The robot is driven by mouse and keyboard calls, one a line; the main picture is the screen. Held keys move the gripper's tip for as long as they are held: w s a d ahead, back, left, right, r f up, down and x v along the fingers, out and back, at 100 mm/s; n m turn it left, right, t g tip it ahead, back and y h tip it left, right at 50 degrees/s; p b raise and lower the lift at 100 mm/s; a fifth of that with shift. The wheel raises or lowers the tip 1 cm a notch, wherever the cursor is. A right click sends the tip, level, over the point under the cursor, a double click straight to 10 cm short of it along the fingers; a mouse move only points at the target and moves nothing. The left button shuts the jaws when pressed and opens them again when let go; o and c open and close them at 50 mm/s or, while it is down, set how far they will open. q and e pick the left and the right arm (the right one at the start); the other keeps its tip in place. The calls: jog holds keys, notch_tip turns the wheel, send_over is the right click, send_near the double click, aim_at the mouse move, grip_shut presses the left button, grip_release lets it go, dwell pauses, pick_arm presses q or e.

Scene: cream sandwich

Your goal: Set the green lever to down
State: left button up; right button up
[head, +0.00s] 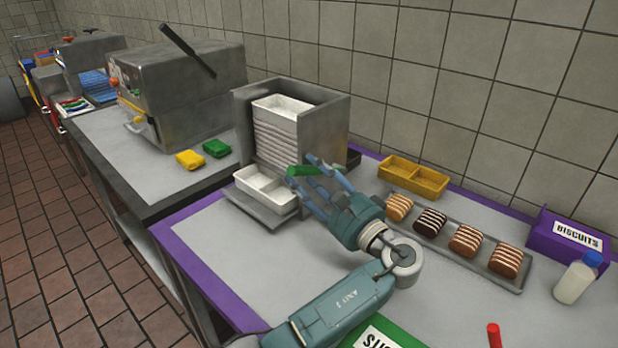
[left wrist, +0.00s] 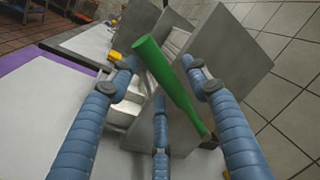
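The green lever (head: 299,170) is at the right front of the grey metal tray dispenser (head: 330,125). In the head view it looks roughly level, partly hidden by my fingers. In the left wrist view the lever (left wrist: 172,78) runs from a thick end at upper left to its mount at lower right. My left gripper (head: 322,176) is at the lever, its blue fingers spread. In the left wrist view the lever lies between the open fingers (left wrist: 162,75); I cannot tell whether any finger touches it. My right gripper is not in view.
A white tray (head: 262,194) sits at the dispenser's bottom opening, with a stack above. To the right are a yellow tray (head: 413,178), a tray of biscuits (head: 505,281), a purple biscuit box (head: 566,238) and a bottle (head: 576,280). The table's left front (head: 240,260) is clear.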

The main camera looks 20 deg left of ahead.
pick_arm(q)
notch_tip(320, 180, up, 10)
dwell(0.6)
jog(key=shift+r, duration=0.1)
